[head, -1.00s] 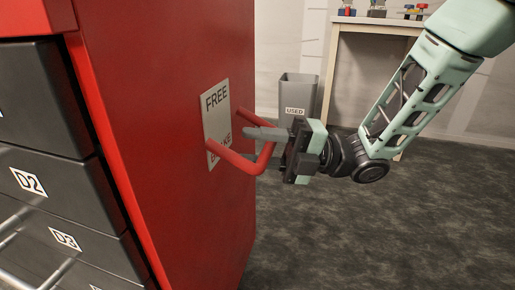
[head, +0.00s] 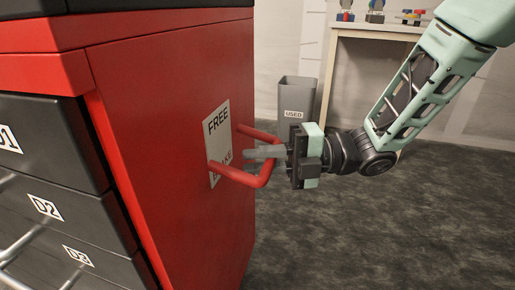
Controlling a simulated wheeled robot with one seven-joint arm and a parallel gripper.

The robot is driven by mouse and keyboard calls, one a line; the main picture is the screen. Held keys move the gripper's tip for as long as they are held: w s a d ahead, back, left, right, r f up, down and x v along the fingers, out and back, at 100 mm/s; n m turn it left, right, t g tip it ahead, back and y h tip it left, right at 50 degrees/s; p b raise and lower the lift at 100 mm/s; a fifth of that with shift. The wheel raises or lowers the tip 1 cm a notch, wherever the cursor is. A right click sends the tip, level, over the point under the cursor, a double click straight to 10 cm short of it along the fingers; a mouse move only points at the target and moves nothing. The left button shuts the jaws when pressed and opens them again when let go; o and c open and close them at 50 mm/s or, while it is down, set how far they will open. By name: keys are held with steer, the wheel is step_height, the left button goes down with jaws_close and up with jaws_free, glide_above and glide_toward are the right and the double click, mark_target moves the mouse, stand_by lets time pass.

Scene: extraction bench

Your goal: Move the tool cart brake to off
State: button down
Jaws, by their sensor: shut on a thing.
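The red tool cart (head: 150,110) fills the left. On its red side panel is a white label (head: 217,140) with FREE at the top and a lower word, apparently BRAKE, partly covered by the handle. A red U-shaped brake handle (head: 262,176) juts out to the right from the panel, in front of the label's lower part. My gripper (head: 262,152) reaches in from the right, roughly level. Its grey fingers are shut on the outer bar of the handle. The exact finger contact is partly hidden.
Dark drawers (head: 45,145) marked D1, D2 and D3 with metal pulls are on the cart's front. A grey bin (head: 297,97) marked USED and a white table (head: 372,32) with small items stand behind. The carpet right of the cart is clear.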

step_height(320, 180, up, 4)
steer(key=m+h+p, duration=0.1)
steer(key=h+p, duration=0.1)
steer(key=p, duration=0.5)
steer(key=m+h+p, duration=0.1)
steer(key=h+p, duration=0.2)
steer(key=p, duration=0.3)
steer(key=shift+r+h+p, duration=0.2)
steer(key=shift+h+p, duration=0.1)
steer(key=shift+p, duration=0.05)
steer(key=shift+w+r+p, duration=0.1)
steer(key=shift+p, duration=0.35)
steer(key=shift+a, duration=0.1)
steer(key=c, duration=1.4)
jaws_free()
steer(key=shift+o, duration=0.2)
steer(key=p+v, duration=0.4)
steer(key=v, duration=1.3)
steer(key=shift+w, duration=0.2)
